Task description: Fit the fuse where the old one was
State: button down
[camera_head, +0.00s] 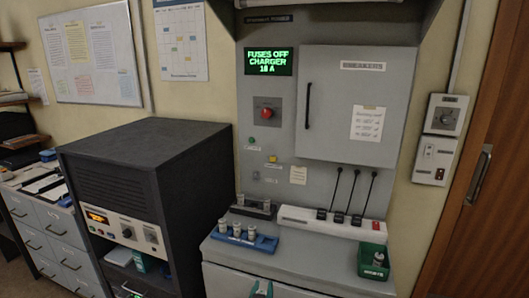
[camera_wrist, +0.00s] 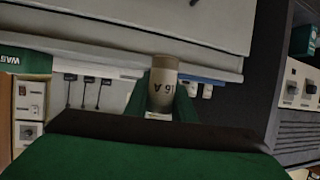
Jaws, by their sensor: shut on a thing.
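My gripper (camera_wrist: 164,108) is shut on a beige fuse (camera_wrist: 161,86) marked 16 A, its print upside down in the wrist view. In the head view only the green tips of my gripper (camera_head: 262,289) show at the bottom edge, in front of the cabinet; the fuse cannot be made out there. A black fuse block (camera_head: 254,212) stands at the back of the ledge with pale fuses at its left and right; whether a place between them is empty is too small to tell. A blue tray (camera_head: 265,244) before it holds several fuses.
A green waste box (camera_head: 372,270) with a grey item in it stands at the ledge's right. A white strip (camera_head: 300,217) with black plugs lies behind. The display (camera_head: 269,61) reads "FUSES OFF CHARGER 16 A". A dark cabinet (camera_head: 150,170) stands left. The front middle ledge is clear.

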jog(key=s+f, duration=0.5)
jog(key=f, duration=0.5)
jog(key=s+f+y, duration=0.1)
jog(key=s+f, duration=0.3)
jog(key=f, duration=0.7)
jog(key=s+f+n, duration=0.1)
jog(key=s+f, duration=0.4)
jog(key=f, duration=0.6)
jog(key=shift+s+d+f+y, duration=0.15)
jog(key=shift+s+d+y, duration=0.05)
jog(key=shift+s+y, duration=0.15)
